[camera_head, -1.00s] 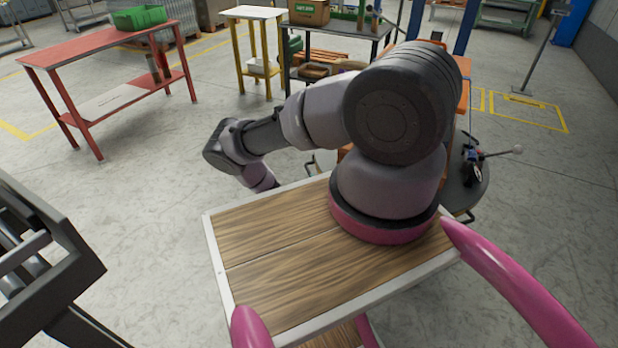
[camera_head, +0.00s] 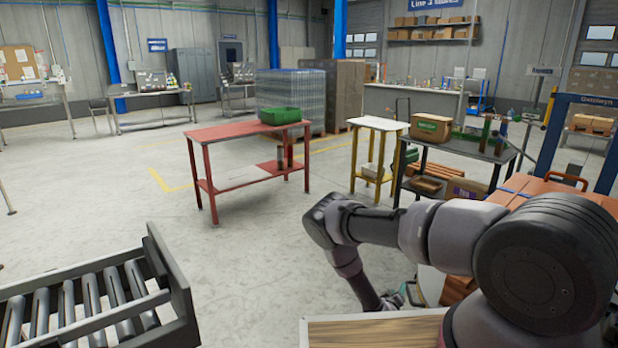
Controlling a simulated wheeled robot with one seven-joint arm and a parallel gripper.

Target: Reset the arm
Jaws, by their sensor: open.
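My arm shows in the head view at the lower right. Its big dark shoulder joint (camera_head: 545,262) is near the right edge, and the upper links reach left to a bent elbow (camera_head: 328,222). From there the forearm (camera_head: 355,280) slopes down and to the right. My gripper (camera_head: 394,299) is small and partly seen at the forearm's lower end, just beyond my own wooden top. It is open, and I see nothing held in it.
A roller conveyor (camera_head: 90,305) stands at the lower left. A red table (camera_head: 245,132) with a green bin (camera_head: 281,116) is ahead. A yellow-legged stand (camera_head: 377,124) and a dark table (camera_head: 465,150) with a cardboard box (camera_head: 431,128) are to its right. Open floor lies between the conveyor and my arm.

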